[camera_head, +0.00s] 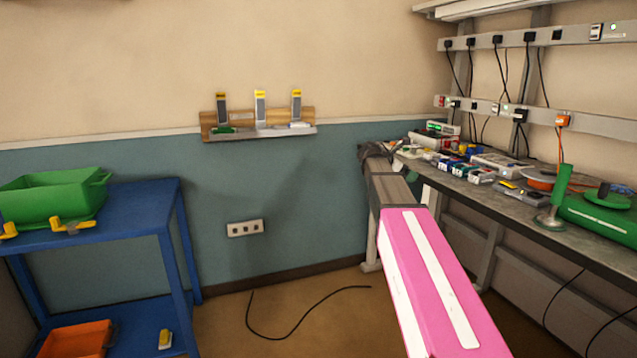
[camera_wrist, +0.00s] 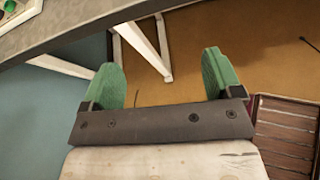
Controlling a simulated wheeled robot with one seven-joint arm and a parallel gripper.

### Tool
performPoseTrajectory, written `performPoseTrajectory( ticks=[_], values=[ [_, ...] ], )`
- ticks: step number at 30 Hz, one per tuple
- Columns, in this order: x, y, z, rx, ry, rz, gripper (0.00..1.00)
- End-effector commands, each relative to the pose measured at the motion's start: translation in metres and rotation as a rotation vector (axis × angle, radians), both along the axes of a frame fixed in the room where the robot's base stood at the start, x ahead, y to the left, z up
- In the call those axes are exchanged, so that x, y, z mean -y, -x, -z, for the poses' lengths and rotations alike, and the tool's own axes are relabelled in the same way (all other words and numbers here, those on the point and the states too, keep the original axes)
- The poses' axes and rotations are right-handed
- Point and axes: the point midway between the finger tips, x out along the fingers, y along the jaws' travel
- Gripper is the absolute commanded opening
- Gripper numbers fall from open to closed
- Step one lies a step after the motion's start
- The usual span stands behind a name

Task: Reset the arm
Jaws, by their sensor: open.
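My gripper (camera_wrist: 161,82) shows in the wrist view with two green finger pads spread apart. It is open, with nothing between the pads. Below it in that view are the floor and a pale table leg. In the head view my pink and white arm reaches forward from the lower right towards the left end of the workbench (camera_head: 480,205). The gripper itself cannot be made out clearly at the arm's far end there.
A blue table (camera_head: 140,207) with a green bin (camera_head: 55,195) stands left. A wall shelf (camera_head: 262,132) hangs behind. A black cable (camera_head: 290,335) lies on otherwise clear floor.

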Motion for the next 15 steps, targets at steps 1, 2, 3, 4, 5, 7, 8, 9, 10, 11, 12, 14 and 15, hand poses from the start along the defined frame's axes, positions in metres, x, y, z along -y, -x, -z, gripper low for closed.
performPoseTrajectory(
  ticks=[1, 2, 3, 4, 5, 7, 8, 9, 10, 11, 12, 14, 15],
  values=[
    [-0.001, 0.005, 0.010, 0.012, -0.024, 0.009, 0.85],
    [-0.002, 0.007, 0.017, 0.023, -0.042, 0.015, 0.85],
    [-0.003, 0.010, 0.025, 0.038, -0.063, 0.025, 0.85],
    [-0.004, 0.013, 0.032, 0.051, -0.086, 0.034, 0.85],
    [-0.005, 0.015, 0.039, 0.063, -0.104, 0.044, 0.85],
    [-0.008, 0.022, 0.058, 0.093, -0.157, 0.070, 0.85],
    [-0.009, 0.026, 0.066, 0.108, -0.182, 0.083, 0.85],
    [-0.011, 0.031, 0.078, 0.128, -0.218, 0.104, 0.85],
    [-0.013, 0.035, 0.088, 0.144, -0.244, 0.120, 0.85],
    [-0.015, 0.040, 0.099, 0.162, -0.277, 0.140, 0.85],
    [-0.018, 0.048, 0.114, 0.187, -0.322, 0.170, 0.85],
    [-0.023, 0.062, 0.140, 0.229, -0.399, 0.227, 0.85],
    [-0.027, 0.073, 0.159, 0.259, -0.456, 0.274, 0.85]
  ],
)
